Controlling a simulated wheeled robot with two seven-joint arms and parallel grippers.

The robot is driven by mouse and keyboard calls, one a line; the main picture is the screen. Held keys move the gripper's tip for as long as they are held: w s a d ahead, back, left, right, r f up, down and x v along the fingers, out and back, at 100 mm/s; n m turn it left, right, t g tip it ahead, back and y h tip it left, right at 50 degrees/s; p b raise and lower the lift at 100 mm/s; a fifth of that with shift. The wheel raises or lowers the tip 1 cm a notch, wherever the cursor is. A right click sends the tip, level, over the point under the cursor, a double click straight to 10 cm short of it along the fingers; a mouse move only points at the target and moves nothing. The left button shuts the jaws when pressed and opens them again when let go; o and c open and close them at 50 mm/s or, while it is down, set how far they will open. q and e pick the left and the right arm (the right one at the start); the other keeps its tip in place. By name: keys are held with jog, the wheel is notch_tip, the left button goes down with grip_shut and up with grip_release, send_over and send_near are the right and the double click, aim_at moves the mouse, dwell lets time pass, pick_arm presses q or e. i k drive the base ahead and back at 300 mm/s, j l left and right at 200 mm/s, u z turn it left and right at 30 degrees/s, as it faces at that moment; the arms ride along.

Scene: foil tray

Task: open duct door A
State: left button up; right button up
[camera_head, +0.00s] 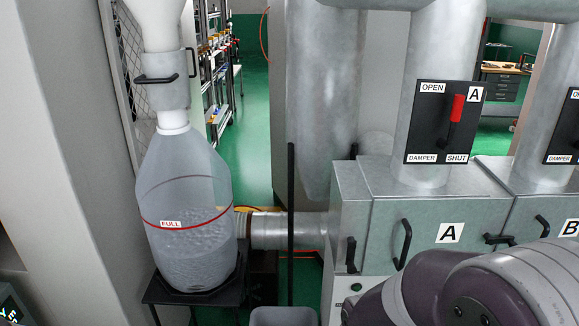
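Duct door A (385,222) is a grey metal panel on the front of the duct box, marked with a white A label (448,232). It looks closed, flush with the box. A black curved handle (402,245) is on its left part, and a black latch (498,240) is at its right edge. Above it, a black damper plate (443,122) marked A carries a lever with a red grip (457,108) pointing up. One of my purple-grey arms covers the lower right and hides what is below the door. Neither gripper shows.
Door B, with its B label (570,228), is at the right edge. A clear collection bag (188,225) marked FULL stands on a black stand (195,292) at left. A horizontal pipe (285,230) joins the box. A grey bin (283,316) is at bottom centre.

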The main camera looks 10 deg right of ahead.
aim_at(400, 229)
jog(key=z, duration=1.4)
jog(key=i+l+u, duration=0.15)
jog(key=l, duration=0.25)
jog(key=l+u, duration=0.15)
jog(key=l, duration=0.3)
jog(key=i+l+u, duration=0.15)
jog(key=l, duration=0.3)
